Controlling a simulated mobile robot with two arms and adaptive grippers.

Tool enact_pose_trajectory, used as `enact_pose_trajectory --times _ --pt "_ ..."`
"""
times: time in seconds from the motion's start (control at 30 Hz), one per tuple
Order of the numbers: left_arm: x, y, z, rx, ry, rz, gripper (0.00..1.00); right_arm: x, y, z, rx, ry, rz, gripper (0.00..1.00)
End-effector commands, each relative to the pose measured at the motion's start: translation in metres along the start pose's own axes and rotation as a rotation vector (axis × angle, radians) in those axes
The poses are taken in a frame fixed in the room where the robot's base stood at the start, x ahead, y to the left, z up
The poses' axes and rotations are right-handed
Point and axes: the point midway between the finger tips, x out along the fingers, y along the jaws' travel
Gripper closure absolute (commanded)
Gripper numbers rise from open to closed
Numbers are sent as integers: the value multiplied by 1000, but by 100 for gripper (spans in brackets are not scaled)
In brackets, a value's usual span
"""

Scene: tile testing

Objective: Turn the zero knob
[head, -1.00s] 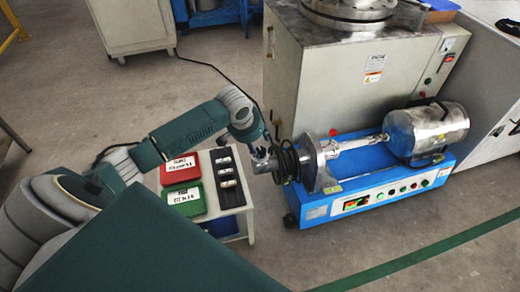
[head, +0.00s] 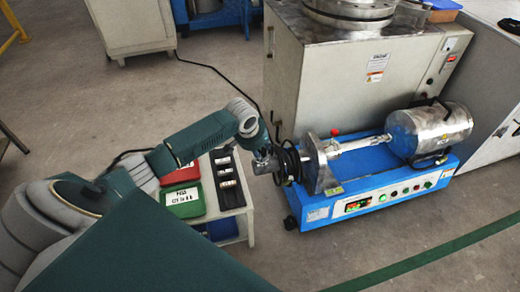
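The blue test machine (head: 310,213) stands on the floor at centre right. Its front panel has a lit display (head: 357,205) and a row of several small coloured buttons or knobs (head: 405,190). They are too small for me to tell which one is the zero knob. My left gripper (head: 264,162) is at the machine's left end, close beside the black coil and round flange (head: 289,161). I cannot tell whether it touches them. Its fingers are small and unclear, so its opening cannot be judged. My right gripper is not in view.
A small table with a red bin (head: 180,176), a green bin (head: 184,200) and a black tray of pale pieces (head: 228,184) stands below my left arm. A large grey cabinet (head: 325,85) stands behind the machine. The floor in front of the machine is clear.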

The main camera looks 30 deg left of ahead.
Motion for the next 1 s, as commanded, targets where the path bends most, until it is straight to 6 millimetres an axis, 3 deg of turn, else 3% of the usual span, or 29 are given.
enact_pose_trajectory --times 0.37,0.67,0.8,1.0 --pt "-4 -4 -7 34 14 10 92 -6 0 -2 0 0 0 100" --pt "-6 -7 -9 204 16 77 92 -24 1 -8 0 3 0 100" --pt "-5 -8 -10 321 18 126 92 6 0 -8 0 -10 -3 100" --pt "-2 -9 -11 497 20 196 92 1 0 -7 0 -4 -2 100"
